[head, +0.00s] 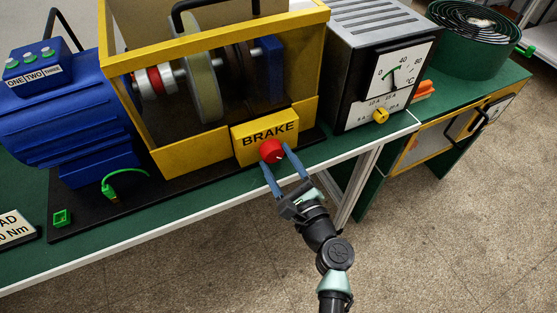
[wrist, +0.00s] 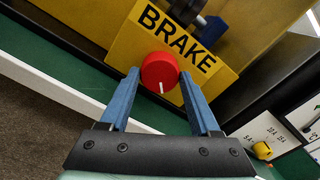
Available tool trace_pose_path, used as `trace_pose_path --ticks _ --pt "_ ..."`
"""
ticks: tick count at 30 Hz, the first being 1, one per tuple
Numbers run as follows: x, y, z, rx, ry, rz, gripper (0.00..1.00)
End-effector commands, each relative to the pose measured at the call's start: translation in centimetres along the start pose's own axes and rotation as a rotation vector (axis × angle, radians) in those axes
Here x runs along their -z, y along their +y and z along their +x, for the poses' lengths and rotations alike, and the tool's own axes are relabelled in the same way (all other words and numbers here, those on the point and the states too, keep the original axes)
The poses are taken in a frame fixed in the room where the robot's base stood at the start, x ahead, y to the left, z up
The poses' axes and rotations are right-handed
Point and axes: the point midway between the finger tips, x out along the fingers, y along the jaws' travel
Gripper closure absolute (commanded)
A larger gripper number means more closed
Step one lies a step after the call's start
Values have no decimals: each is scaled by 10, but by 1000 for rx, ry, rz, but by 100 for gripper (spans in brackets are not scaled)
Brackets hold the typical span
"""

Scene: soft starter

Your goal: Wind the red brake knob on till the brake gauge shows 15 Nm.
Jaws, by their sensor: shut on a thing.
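The red brake knob (head: 270,150) sits on the front of a yellow box (head: 241,155) lettered BRAKE. My gripper (head: 277,155) reaches up to it from the front, its two blue fingers shut on the knob's sides. In the wrist view the knob (wrist: 159,70) lies between the fingertips of my gripper (wrist: 160,75), and its white mark points down in the picture. I see no gauge marked as the brake gauge; a sign (head: 14,226) ending in "0 Nm" is cut off at the left edge.
A grey box (head: 373,50) with a °C dial (head: 396,68) and a yellow selector knob (head: 380,116) stands right of the brake. A blue motor (head: 65,125) stands left. A green plug (head: 111,191) lies on the black base. Open floor lies in front of the bench.

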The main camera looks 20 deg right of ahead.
Motion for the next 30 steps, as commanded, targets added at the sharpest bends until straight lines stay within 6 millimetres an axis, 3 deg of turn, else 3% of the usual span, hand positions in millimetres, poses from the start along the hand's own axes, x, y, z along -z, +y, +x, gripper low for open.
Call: trace_pose_path --ticks 2,3,7,16,20,30 --pt "1 0 -1 -1 2 0 92" --pt "1 0 -1 -1 2 0 31" --pt "1 0 0 -1 2 -1 8" --pt "0 0 -1 0 1 -2 6" --pt "1 0 -10 1 2 -1 6" --pt "2 1 -79 0 5 -1 6"
